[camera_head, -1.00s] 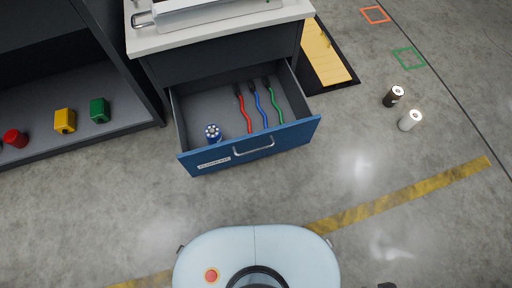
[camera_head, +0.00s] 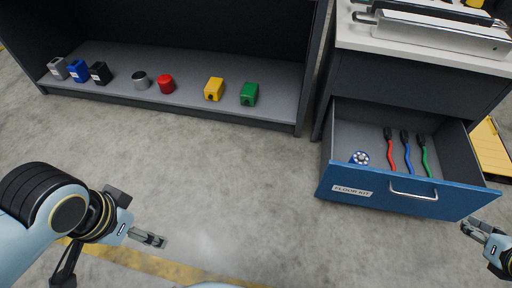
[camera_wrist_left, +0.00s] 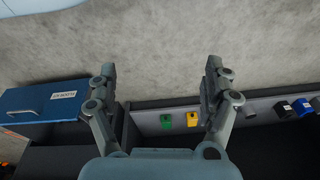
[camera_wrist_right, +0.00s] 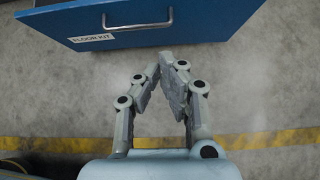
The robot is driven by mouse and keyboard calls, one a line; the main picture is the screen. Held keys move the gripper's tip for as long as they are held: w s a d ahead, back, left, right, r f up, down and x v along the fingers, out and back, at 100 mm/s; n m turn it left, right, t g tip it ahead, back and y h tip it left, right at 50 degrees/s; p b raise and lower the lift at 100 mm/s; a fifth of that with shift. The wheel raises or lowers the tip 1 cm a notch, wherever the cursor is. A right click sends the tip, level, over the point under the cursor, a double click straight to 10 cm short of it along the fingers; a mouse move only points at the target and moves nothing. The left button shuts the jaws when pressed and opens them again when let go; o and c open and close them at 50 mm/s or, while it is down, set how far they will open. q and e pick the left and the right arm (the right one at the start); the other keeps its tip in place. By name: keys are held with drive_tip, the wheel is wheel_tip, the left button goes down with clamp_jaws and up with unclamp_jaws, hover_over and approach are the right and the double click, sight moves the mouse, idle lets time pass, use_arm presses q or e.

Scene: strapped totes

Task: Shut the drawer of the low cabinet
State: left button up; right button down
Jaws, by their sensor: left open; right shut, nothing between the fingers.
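The low cabinet (camera_head: 420,72) stands at the right in the head view, its drawer pulled out. The blue drawer front (camera_head: 440,201) has a metal handle (camera_head: 413,195) and a FLOOR KIT label. My left gripper (camera_head: 153,240) is open and empty over bare floor, far left of the drawer.
A dark shelf (camera_head: 190,105) left of the cabinet holds several coloured blocks and cans. A tray of metal bars (camera_head: 440,35) is on the cabinet top. A yellow board (camera_head: 490,150) lies right of the drawer. The floor before the drawer is clear.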

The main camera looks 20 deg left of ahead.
drive_tip(key=b+x, duration=0.2)
drive_tip(key=b, duration=0.9)
approach(434, 187)
drive_tip(key=shift+x, duration=2.65)
use_arm(q)
wheel_tip(434, 187, down, 6)
drive_tip(key=w+d+t, duration=0.1)
drive_tip(key=w+t, duration=0.1)
drive_tip(key=t, duration=0.5)
drive_tip(key=shift+w+d+h, duration=0.3)
drive_tip(key=shift+w+d, duration=0.05)
use_arm(e)
drive_tip(key=shift+s+f, duration=0.1)
use_arm(q)
drive_tip(key=shift+w+r, duration=0.1)
drive_tip(key=shift+r, duration=0.05)
